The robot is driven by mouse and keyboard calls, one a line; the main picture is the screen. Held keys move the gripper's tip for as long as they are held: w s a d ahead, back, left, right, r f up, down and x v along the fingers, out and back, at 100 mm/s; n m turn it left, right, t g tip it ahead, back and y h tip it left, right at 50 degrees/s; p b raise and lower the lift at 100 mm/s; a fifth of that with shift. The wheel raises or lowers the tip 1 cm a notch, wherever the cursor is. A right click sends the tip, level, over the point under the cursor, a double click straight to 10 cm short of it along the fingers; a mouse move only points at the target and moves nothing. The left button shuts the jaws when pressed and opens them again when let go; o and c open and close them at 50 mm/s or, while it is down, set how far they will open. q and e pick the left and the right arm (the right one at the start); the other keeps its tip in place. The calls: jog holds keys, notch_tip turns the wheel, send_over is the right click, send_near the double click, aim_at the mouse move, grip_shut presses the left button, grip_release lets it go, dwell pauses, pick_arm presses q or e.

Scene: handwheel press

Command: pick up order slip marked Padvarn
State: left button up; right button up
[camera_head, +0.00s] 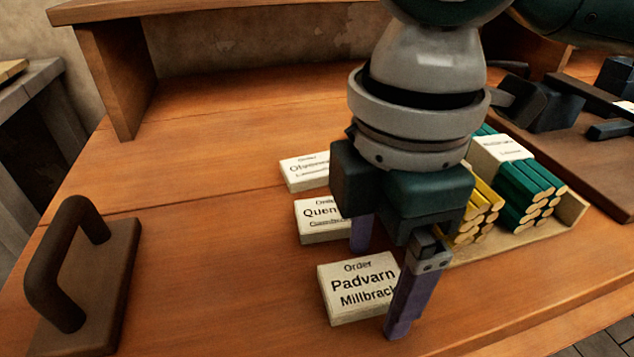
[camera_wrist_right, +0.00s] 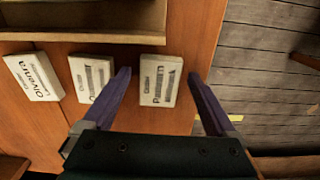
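The order slip marked Padvarn Millbrack (camera_head: 352,284) is a thick white block-like card lying flat on the wooden bench, nearest of three such slips. It also shows in the wrist view (camera_wrist_right: 160,82), between the finger lines. My right gripper (camera_head: 380,292) is open, with purple fingers pointing down. In the wrist view the fingers (camera_wrist_right: 158,75) stand apart on either side of the slip. I cannot tell their exact height above the bench. My left gripper is not in view.
The Quen... slip (camera_head: 318,222) and a further slip (camera_head: 303,172) lie behind. A tray (camera_head: 572,214) with yellow and green bundles stands right. A dark handled block (camera_head: 105,270) is at left. A raised wooden shelf (camera_head: 127,85) is at the back.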

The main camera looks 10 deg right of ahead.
jog(key=c, duration=1.3)
jog(key=shift+r, duration=0.1)
